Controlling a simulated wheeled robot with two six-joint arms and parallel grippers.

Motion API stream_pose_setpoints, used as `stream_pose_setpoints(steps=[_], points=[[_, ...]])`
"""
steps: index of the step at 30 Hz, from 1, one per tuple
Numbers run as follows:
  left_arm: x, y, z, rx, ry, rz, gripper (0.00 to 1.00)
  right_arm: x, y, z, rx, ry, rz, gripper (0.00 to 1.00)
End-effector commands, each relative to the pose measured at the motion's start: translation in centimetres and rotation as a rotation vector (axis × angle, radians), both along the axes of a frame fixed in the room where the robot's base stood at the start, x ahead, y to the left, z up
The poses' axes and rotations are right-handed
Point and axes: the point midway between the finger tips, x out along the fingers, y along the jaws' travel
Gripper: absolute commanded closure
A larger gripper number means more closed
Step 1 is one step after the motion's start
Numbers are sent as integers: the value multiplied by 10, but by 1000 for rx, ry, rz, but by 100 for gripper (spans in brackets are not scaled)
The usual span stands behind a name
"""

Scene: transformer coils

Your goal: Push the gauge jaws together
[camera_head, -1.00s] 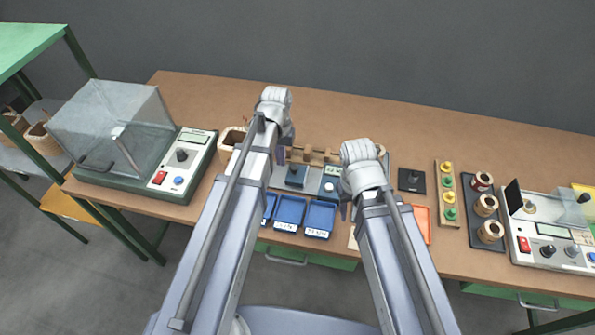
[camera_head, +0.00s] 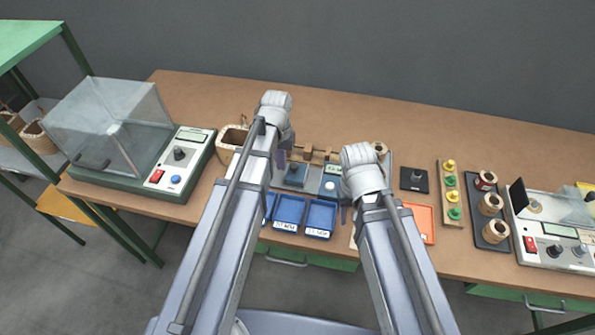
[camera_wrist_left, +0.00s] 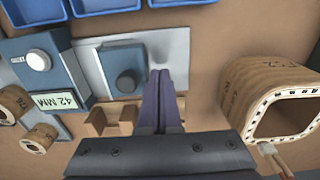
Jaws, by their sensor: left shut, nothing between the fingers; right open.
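The gauge lies on the table between my arms. Its blue sliding jaw block (camera_head: 296,176) with a dark knob also shows in the left wrist view (camera_wrist_left: 122,72) on a grey plate (camera_wrist_left: 174,55). The fixed blue jaw body (camera_wrist_left: 66,75), with a pale button and a display reading 42 MM, stands beside it across a narrow gap. My left gripper (camera_wrist_left: 160,76) is shut and empty, its tips close by the block's outer side; I cannot tell whether they touch. It also shows in the head view (camera_head: 281,158). My right gripper (camera_head: 345,213) is open, right of the gauge.
A wooden notched rack (camera_wrist_left: 112,117) is behind the gauge. Blue trays (camera_head: 289,212) lie in front, an orange tray (camera_head: 421,222) to the right. Copper spools (camera_head: 490,204) and testers stand farther out.

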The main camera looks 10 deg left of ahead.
Motion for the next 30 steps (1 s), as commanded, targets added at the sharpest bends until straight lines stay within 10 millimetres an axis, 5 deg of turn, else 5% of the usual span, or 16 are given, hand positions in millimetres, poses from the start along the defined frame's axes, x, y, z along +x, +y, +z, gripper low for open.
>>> stream_pose_setpoints(steps=[30], points=[[-1, -27, 0, 0, 0, -1, 100, 0, 0, 0, 0, 0, 0, 50]])
